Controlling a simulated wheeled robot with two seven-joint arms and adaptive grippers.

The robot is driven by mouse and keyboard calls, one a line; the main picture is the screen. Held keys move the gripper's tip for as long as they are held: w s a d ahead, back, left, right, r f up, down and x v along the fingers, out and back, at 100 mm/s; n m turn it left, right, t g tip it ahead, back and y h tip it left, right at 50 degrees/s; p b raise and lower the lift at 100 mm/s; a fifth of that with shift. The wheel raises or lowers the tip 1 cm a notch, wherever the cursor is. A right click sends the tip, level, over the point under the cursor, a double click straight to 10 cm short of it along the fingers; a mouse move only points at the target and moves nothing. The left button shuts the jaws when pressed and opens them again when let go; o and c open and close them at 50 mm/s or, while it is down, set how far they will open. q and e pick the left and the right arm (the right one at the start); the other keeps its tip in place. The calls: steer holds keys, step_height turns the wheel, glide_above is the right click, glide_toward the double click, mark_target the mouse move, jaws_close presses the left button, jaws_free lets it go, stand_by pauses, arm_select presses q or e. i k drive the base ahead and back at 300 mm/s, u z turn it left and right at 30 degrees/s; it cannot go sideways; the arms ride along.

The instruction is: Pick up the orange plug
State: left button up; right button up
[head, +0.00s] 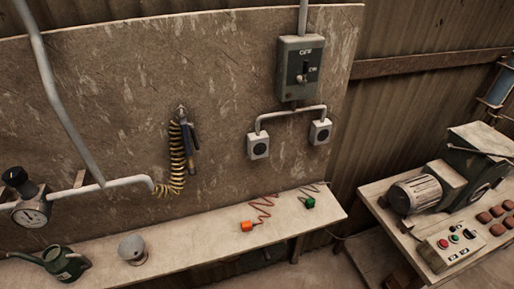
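The orange plug (247,226) lies on the narrow wooden shelf (190,231) below the wall board, left of the green plug. A coiled reddish cord (264,211) runs from it along the shelf. Neither of my grippers shows in the head view, so their state and position are hidden.
A green plug (309,203) lies on the shelf to the right. Two wall sockets (258,146) hang under a grey switch box (300,68). A grey round object (132,248) and a green can (66,264) stand on the left. A machine bench (385,209) stands at right.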

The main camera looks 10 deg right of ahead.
mark_target(246, 226)
steer(key=u, duration=1.15)
steer(key=i, duration=0.8)
steer(key=z, duration=1.1)
